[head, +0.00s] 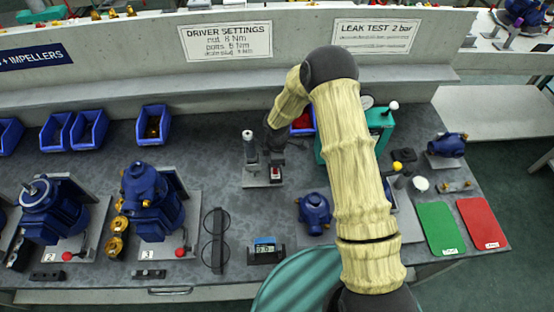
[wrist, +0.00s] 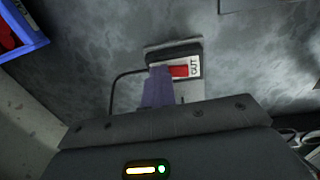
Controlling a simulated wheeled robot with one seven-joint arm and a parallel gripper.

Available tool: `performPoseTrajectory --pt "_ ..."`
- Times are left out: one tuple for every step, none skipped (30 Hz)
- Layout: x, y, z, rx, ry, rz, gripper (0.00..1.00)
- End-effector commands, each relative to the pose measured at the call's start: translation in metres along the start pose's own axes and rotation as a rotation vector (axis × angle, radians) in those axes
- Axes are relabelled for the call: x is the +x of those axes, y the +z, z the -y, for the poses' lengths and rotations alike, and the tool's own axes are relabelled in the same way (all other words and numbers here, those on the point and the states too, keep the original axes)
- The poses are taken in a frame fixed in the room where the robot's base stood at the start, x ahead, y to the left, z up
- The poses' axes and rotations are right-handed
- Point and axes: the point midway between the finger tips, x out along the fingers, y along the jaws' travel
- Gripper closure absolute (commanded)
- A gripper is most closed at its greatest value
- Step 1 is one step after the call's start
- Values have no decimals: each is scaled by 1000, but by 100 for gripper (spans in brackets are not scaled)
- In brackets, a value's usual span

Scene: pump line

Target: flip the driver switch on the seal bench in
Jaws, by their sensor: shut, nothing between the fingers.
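The driver switch (wrist: 180,71) is a red part on a pale plate marked OUT in the wrist view. In the head view the switch (head: 276,171) is a small red spot on a grey base, beside the upright driver (head: 248,146). My gripper (wrist: 159,70) is shut and empty, its purple fingers pointing at the plate. The fingertips overlap the left edge of the red part; I cannot tell whether they touch it. The lower plate is hidden behind the fingers.
A teal press (head: 381,121) stands right of the switch, partly behind my arm. A blue bin (wrist: 18,27) lies at upper left in the wrist view. A blue pump part (head: 315,213) sits in front. Bench space left of the driver (head: 205,165) is clear.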

Motion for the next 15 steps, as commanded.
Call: performPoseTrajectory --pt "9 2 10 -1 -20 5 100" --pt "9 2 11 -1 -20 5 100" --pt "8 2 13 -1 -21 4 100" --pt "8 2 14 0 -22 5 100" --pt "8 2 15 1 -23 5 100" --pt "8 3 15 3 -24 4 100" --pt "8 3 15 4 -24 4 100" --pt "7 3 16 5 -25 4 100" --pt "7 4 16 5 -25 4 100" --pt "7 4 16 6 -26 4 100" --pt "7 4 16 6 -26 4 100" --pt "7 4 16 7 -27 4 100" --pt "7 4 16 7 -27 4 100" --pt "7 4 16 7 -27 4 100" --pt "6 4 16 7 -27 4 100"
